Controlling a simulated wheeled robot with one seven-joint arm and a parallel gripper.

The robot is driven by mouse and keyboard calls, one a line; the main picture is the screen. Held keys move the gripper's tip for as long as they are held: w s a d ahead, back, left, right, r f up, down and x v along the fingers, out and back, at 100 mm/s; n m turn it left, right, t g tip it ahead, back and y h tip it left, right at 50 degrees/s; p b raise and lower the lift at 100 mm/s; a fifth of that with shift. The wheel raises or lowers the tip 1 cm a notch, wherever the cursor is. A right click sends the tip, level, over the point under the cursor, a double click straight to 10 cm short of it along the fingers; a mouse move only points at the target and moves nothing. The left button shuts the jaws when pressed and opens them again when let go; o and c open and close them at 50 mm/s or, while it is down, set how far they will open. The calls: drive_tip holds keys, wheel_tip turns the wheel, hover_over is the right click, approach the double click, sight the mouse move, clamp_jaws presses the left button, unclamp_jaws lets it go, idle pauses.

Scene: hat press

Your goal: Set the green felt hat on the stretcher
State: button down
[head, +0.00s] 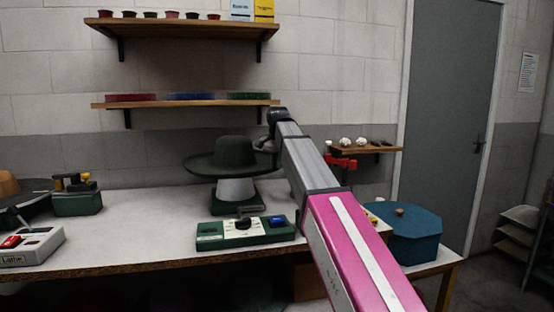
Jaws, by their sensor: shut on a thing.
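The dark green felt hat (232,155) is in the middle of the head view, brim down and roughly level. It is directly over the stretcher, a pale tapered block (236,189) on a green base (232,207). The brim hides the top of the block, so I cannot tell whether the hat rests on it or hangs just above. My gripper (266,146) is at the right side of the hat, shut on its brim. The fingertips are small and partly hidden by my wrist.
A green control box (245,232) with a dial stands in front of the stretcher. A teal eight-sided box (408,235) stands at the right. Other devices (76,198) and a tan hat (8,187) are at the left. Wall shelves (185,103) hang behind. Bare tabletop lies left of the stretcher.

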wheel_tip(320, 180, down, 10)
drive_tip(key=shift+f, duration=0.15)
idle(1.1)
drive_tip(key=shift+f, duration=0.8)
idle(0.6)
drive_tip(key=c, duration=1.1)
unclamp_jaws()
drive_tip(key=shift+r, duration=0.1)
